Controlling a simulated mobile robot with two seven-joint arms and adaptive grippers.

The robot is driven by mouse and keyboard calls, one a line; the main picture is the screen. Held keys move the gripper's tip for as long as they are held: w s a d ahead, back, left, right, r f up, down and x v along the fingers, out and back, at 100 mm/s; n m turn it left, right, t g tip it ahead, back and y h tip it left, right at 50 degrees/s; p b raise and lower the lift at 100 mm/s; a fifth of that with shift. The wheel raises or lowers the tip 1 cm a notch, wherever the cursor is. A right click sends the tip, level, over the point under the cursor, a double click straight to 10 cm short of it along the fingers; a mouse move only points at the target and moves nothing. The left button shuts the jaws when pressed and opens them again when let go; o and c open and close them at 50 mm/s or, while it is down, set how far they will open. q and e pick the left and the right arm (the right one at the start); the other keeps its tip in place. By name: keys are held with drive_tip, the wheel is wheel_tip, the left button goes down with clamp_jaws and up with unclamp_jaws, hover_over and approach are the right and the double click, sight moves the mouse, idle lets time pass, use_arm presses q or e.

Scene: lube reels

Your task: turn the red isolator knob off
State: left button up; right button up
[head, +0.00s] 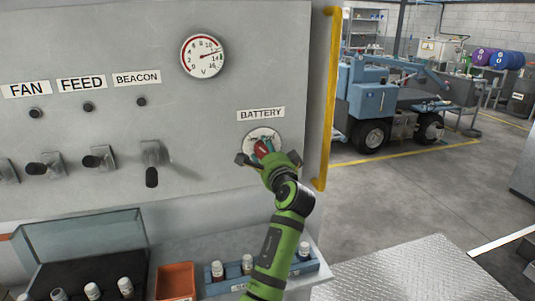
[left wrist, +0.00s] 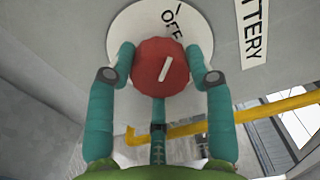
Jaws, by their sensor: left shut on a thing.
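The red isolator knob (head: 262,148) sits on a round white plate (head: 263,134) under the BATTERY label (head: 261,114) on the grey panel. In the left wrist view the knob (left wrist: 160,68) has a white line pointing up and slightly right, roughly toward the OFF lettering (left wrist: 172,22) on the plate. I cannot tell whether it lines up exactly. My left gripper (head: 260,153) is shut on the knob, with teal fingers on both sides of it in the wrist view. The rest of the plate's lettering is hidden. My right gripper is out of view.
A yellow rail (head: 329,100) runs down the panel's right edge, close to my left gripper. Toggle levers (head: 151,165) and a volt gauge (head: 203,56) are on the panel's left. Below are a blue tray (head: 220,286) with bottles and an orange bin (head: 176,283).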

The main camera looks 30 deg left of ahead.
use_arm(q)
drive_tip(key=o, duration=0.8)
drive_tip(key=shift+s+a+r, duration=0.1)
drive_tip(key=shift+s+a, duration=0.05)
drive_tip(key=shift+a, duration=0.15)
drive_tip(key=o, duration=0.4)
drive_tip(key=shift+c, duration=0.2)
drive_tip(key=shift+s+a, duration=0.15)
drive_tip(key=shift+s, duration=0.05)
drive_tip(key=shift+w+d, duration=0.1)
drive_tip(key=shift+d, duration=0.4)
drive_tip(key=v, duration=1.1)
drive_tip(key=shift+s, duration=0.4)
